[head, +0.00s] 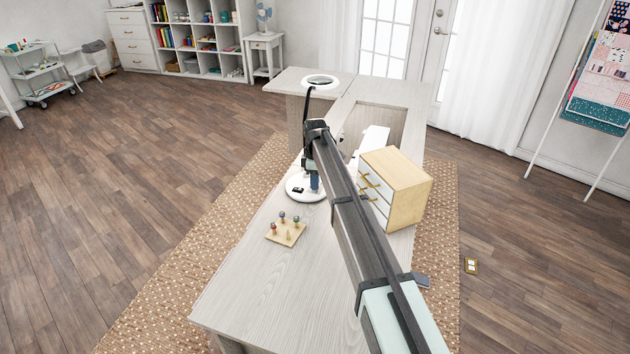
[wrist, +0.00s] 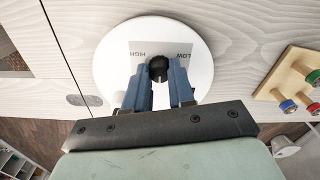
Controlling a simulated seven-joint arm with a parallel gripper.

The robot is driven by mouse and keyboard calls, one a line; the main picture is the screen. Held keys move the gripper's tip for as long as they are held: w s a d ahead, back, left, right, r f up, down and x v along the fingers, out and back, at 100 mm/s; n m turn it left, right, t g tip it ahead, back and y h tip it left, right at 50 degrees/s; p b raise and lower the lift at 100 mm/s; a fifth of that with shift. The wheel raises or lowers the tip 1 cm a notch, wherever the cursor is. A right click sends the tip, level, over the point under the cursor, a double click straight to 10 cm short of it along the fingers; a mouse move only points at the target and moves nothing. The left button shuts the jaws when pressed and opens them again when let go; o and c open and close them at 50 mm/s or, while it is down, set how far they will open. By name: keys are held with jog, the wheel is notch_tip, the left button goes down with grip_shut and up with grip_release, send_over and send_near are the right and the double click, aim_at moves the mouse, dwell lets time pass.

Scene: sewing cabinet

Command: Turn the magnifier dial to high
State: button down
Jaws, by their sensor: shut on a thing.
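The magnifier lamp has a white ring head (head: 321,82) on a dark stem and a round white base (head: 297,190) on the cabinet top. In the wrist view the base (wrist: 103,60) carries a grey label with HIGH on the left and LOW on the right, both upside down. The black dial (wrist: 158,68) sits at the label's lower middle. My gripper (wrist: 159,75) has its two blue fingers at either side of the dial, shut on it. Where the dial's pointer aims is too small to tell. In the head view my arm partly hides the gripper (head: 315,185).
A wooden spool stand (head: 286,232) with several spools lies in front of the base. A small drawer box (head: 408,180) stands to the right of my arm. The near cabinet top (head: 265,290) is clear. A recess opens in the cabinet behind the box.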

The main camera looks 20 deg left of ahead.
jog(key=shift+m, duration=0.3)
jog(key=m, duration=0.4)
jog(key=shift+m, duration=0.4)
jog(key=m, duration=0.4)
jog(key=shift+m, duration=0.3)
jog(key=m, duration=0.5)
jog(key=shift+w, duration=0.1)
jog(key=shift+m, duration=2.4)
jog(key=c, duration=1)
grip_release()
jog(key=shift+o, duration=0.2)
